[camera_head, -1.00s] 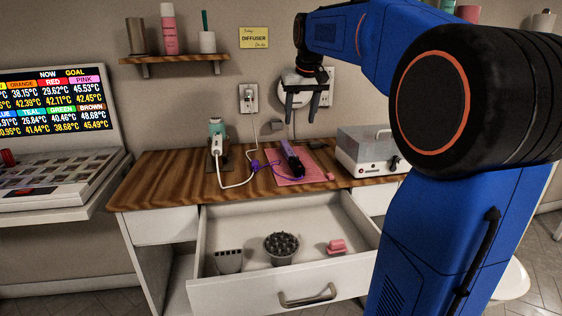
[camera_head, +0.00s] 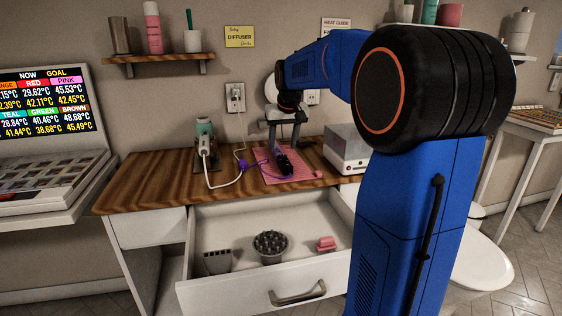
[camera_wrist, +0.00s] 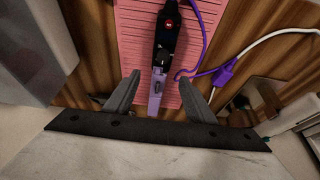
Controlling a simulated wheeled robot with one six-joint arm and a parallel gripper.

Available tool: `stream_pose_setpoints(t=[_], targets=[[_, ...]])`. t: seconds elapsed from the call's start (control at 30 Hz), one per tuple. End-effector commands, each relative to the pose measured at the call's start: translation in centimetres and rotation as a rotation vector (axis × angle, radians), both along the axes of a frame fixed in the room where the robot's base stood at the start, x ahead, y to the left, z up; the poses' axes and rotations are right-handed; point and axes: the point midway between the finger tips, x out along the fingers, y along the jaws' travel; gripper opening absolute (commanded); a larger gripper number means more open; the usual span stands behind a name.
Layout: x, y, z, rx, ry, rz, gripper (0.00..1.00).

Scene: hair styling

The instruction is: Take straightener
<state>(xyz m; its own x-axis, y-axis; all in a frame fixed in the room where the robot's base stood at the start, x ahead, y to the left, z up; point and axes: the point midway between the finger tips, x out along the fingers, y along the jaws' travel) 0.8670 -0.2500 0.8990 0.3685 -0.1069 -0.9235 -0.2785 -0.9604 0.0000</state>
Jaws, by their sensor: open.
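The straightener (camera_head: 283,162) is black and purple and lies on a pink mat (camera_head: 301,174) on the wooden counter, with a purple cord beside it. In the wrist view the straightener (camera_wrist: 162,60) runs down the middle of the mat (camera_wrist: 130,40), its purple end reaching between my fingers. My gripper (camera_head: 285,137) is open above the counter, over the straightener's far end. In the wrist view my gripper (camera_wrist: 165,90) has one finger on each side of the straightener, with a gap on both sides. Nothing is held.
A white cord and purple connector (camera_head: 242,165) lie left of the mat. A white box (camera_head: 346,150) stands close on the right. An open drawer (camera_head: 330,267) with attachments juts out below the counter.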

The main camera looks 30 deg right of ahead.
Motion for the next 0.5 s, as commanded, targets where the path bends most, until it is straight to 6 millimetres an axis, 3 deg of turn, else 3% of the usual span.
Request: stream_pose_setpoints(t=[0.33, 0.5], targets=[[1.5, -0.4, -3.8, 0.001, 0.003, 0.0, 0.5], [1.9, -0.5, -4.6, 0.0, 0.001, 0.0, 0.5]])
